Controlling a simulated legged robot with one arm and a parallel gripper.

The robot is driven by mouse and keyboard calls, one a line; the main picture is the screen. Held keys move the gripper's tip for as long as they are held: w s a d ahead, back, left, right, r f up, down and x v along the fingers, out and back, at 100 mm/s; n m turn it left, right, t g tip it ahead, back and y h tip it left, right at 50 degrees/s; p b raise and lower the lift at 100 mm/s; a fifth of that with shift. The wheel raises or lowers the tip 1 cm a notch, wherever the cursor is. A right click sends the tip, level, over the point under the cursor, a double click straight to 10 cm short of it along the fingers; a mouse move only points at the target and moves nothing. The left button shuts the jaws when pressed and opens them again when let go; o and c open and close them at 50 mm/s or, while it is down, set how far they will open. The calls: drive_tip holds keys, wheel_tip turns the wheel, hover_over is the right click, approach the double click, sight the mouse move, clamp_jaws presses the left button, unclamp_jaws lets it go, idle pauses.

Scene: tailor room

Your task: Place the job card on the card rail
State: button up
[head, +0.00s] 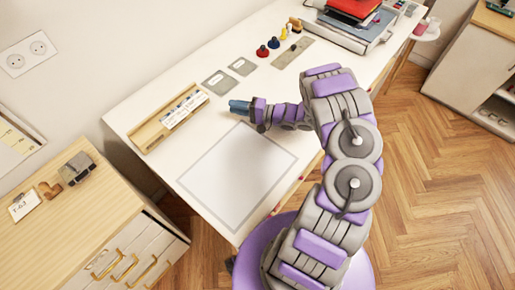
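A wooden rail (150,132), which looks like the card rail, lies along the left part of the white table. White printed cards (185,109) stand in its right half; its left half looks bare. Another white card marked like "T-03" (24,206) is on the light wood cabinet at the lower left. I cannot tell which of these is the job card. My gripper (236,106) is above the table, to the right of the rail and apart from it. Its bluish end points left toward the cards. I see no card in it, and its fingers are too small to read.
A pale square mat (237,177) lies on the table's front. Two grey plates (219,82), red and blue small pieces (263,51) and a stack of books (350,28) lie farther back. A dark grey object (77,167) sits on the wood cabinet (75,215).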

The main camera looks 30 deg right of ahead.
drive_tip(key=w+d+h, duration=0.1)
drive_tip(key=w+d+n+h, duration=0.1)
drive_tip(key=w+d+h, duration=0.1)
drive_tip(key=w+d+r+h, duration=0.1)
drive_tip(key=d+h, duration=0.1)
drive_tip(key=shift+w+d, duration=0.2)
drive_tip(key=shift+d, duration=0.05)
drive_tip(key=d+r+n+g+h, duration=0.1)
drive_tip(key=d+r+g+h, duration=0.1)
drive_tip(key=d+r+h, duration=0.95)
drive_tip(key=s+a+r+g+h, duration=0.1)
drive_tip(key=s+r+g+h, duration=0.1)
drive_tip(key=s+r, duration=0.5)
drive_tip(key=s+a+n+g+y, duration=0.1)
drive_tip(key=s+a+n+g, duration=0.1)
drive_tip(key=s+a, duration=0.6)
drive_tip(key=s+a+r+n+g+y, duration=0.1)
drive_tip(key=s+a+g, duration=0.3)
drive_tip(key=s+a, duration=0.5)
drive_tip(key=s+a+r+n+g+y, duration=0.1)
drive_tip(key=s+a+n+g+y, duration=0.2)
drive_tip(key=s+a, duration=0.6)
drive_tip(key=s, duration=1.3)
drive_tip(key=shift+s+r+g, duration=0.15)
drive_tip(key=shift+g, duration=0.25)
